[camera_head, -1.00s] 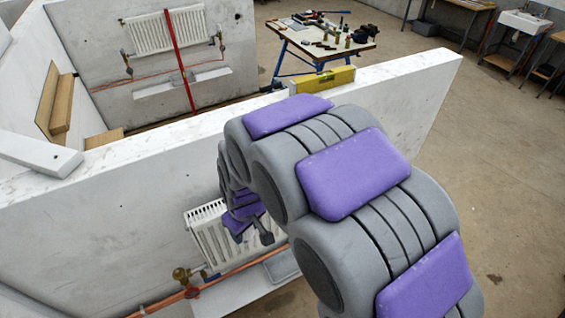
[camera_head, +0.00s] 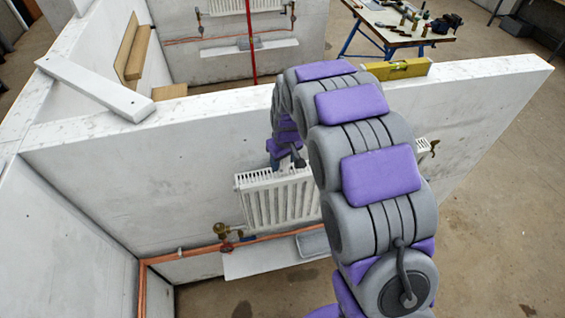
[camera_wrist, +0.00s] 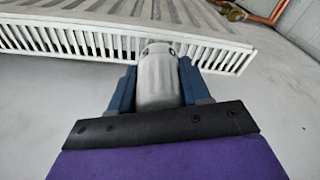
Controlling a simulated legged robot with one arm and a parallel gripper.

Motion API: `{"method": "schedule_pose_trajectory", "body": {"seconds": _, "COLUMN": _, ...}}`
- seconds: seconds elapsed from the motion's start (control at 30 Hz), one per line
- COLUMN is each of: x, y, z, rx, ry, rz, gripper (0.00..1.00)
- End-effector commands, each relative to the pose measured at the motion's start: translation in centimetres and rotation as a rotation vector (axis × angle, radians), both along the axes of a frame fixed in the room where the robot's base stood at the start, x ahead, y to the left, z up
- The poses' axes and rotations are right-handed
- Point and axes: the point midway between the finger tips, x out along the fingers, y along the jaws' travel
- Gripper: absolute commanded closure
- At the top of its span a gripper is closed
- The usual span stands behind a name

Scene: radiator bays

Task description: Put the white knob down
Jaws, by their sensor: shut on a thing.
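The white knob (camera_wrist: 157,78) is in my gripper (camera_wrist: 158,72), between the two blue fingers in the wrist view. It is ribbed and pale, and its far end is close to the slatted top of the white radiator (camera_wrist: 110,45); I cannot tell whether they touch. In the head view my gripper (camera_head: 298,160) is above the near radiator (camera_head: 275,203), in front of the partition wall. The knob cannot be made out in the head view.
A brass valve with a red part (camera_head: 222,232) sits on copper pipe (camera_head: 195,250) at the radiator's lower left. A white shelf (camera_head: 250,262) below holds a grey tray (camera_head: 313,243). A yellow level (camera_head: 400,69) and a white board (camera_head: 95,88) lie on the wall tops.

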Motion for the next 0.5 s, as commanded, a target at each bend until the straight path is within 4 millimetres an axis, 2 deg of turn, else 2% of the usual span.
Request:
{"method": "schedule_pose_trajectory", "body": {"seconds": 0.23, "x": 1.0, "y": 0.1, "z": -0.2, "rx": 0.000, "ry": 0.001, "rz": 0.000, "gripper": 0.86}}
{"method": "schedule_pose_trajectory", "body": {"seconds": 0.4, "x": 0.9, "y": 0.0, "z": -2.8, "rx": -0.001, "ry": 0.004, "rz": 0.001, "gripper": 0.86}}
{"method": "schedule_pose_trajectory", "body": {"seconds": 0.5, "x": 0.9, "y": 0.0, "z": -3.6, "rx": 0.001, "ry": 0.002, "rz": 0.000, "gripper": 0.86}}
